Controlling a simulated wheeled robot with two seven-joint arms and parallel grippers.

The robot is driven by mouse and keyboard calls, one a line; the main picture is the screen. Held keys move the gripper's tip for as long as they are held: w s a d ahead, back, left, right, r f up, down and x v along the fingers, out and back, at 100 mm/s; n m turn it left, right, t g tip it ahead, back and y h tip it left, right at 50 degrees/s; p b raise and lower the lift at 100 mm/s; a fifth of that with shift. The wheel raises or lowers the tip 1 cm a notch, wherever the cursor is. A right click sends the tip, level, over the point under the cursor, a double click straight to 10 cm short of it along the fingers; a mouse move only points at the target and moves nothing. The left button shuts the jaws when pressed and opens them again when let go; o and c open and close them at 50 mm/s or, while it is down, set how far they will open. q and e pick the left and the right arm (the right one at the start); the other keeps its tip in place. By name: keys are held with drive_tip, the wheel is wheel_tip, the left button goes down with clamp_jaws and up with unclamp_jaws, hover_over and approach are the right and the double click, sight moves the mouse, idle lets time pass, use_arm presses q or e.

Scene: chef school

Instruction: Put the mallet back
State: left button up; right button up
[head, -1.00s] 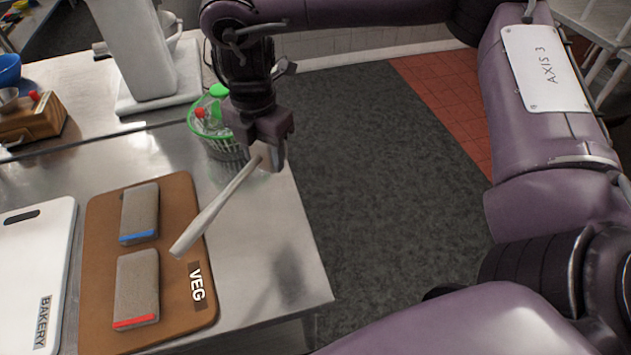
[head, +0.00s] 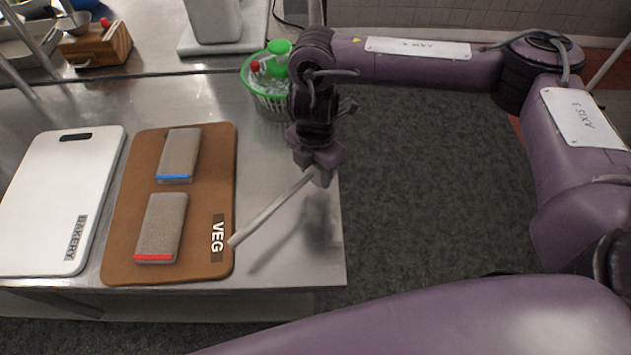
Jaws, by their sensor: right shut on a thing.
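My right gripper (head: 322,172) is shut on a pale, stick-like thing, which I take to be the mallet (head: 268,212). It is held above the right part of the steel table, slanting down to the left. Its free end is near the right edge of the brown VEG board (head: 222,160); I cannot tell whether it touches. The gripped end is partly hidden by the jaws. No separate mallet head is clear to see. My left gripper is not in view.
Two sponge-like blocks, one blue-edged (head: 180,152) and one red-edged (head: 161,225), lie on the brown board. A white BAKERY board (head: 60,190) is to its left. A green-rimmed basket (head: 262,92) with bottles stands behind my gripper. The tabletop's right strip (head: 325,255) is bare.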

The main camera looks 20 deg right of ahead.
sight(314, 183)
drive_tip(key=shift+a+f, duration=0.1)
drive_tip(key=shift+f, duration=0.6)
wheel_tip(314, 183, down, 3)
drive_tip(key=shift+f+b, duration=0.15)
drive_tip(key=shift+b, duration=0.2)
drive_tip(key=shift+f, duration=0.15)
drive_tip(key=shift+f, duration=0.15)
drive_tip(key=o, duration=1.3)
drive_tip(key=shift+o, duration=0.2)
